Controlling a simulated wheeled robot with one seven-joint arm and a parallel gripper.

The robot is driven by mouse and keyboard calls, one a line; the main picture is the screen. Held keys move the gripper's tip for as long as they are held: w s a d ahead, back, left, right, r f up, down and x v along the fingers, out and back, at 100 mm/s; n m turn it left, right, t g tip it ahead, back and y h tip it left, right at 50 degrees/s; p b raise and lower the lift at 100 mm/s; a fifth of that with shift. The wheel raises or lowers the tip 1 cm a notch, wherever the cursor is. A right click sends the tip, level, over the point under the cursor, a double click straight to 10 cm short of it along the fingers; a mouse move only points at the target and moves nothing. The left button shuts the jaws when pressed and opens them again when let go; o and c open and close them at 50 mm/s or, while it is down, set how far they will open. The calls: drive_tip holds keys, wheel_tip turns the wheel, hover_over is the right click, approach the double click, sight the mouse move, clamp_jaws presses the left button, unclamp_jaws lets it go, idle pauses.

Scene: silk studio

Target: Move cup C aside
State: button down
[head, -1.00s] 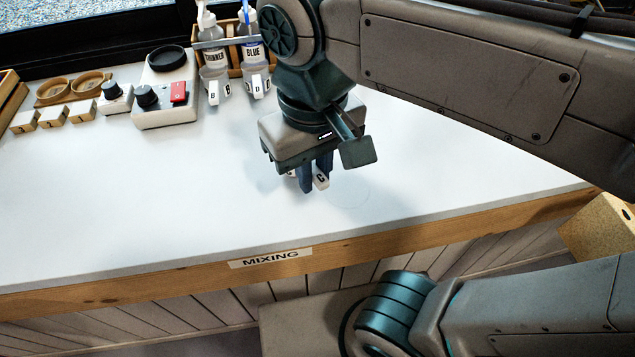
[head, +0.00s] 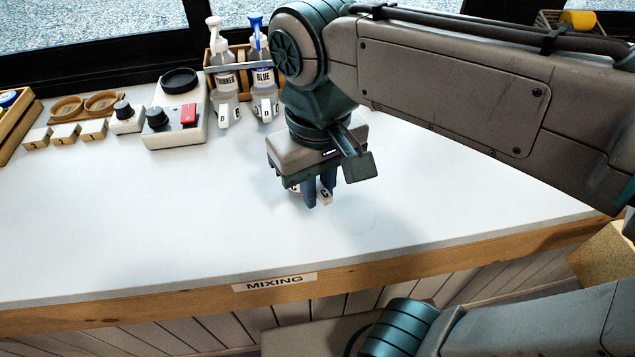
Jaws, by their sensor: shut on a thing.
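Cup C (head: 325,198) is a small pale cup with a tag lettered "C", in the middle of the white table in the head view. My gripper (head: 317,192) points down at it, its dark blue fingers shut on it. The fingers hide much of the cup. Whether its base touches the tabletop I cannot tell. A faint ring outline shows on the table just right of the cup.
The thinner bottle (head: 224,80) and blue bottle (head: 262,78) stand in a wooden rack behind, with lettered tags in front. A scale-like device (head: 175,125), small blocks (head: 66,133) and a wooden two-ring holder (head: 84,106) are at back left. The table's front left is clear.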

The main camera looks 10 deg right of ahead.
drive_tip(key=shift+f+b, duration=0.3)
drive_tip(key=shift+f, duration=0.15)
drive_tip(key=c, duration=1.3)
unclamp_jaws()
drive_tip(key=shift+c, duration=0.2)
drive_tip(key=shift+r, duration=0.15)
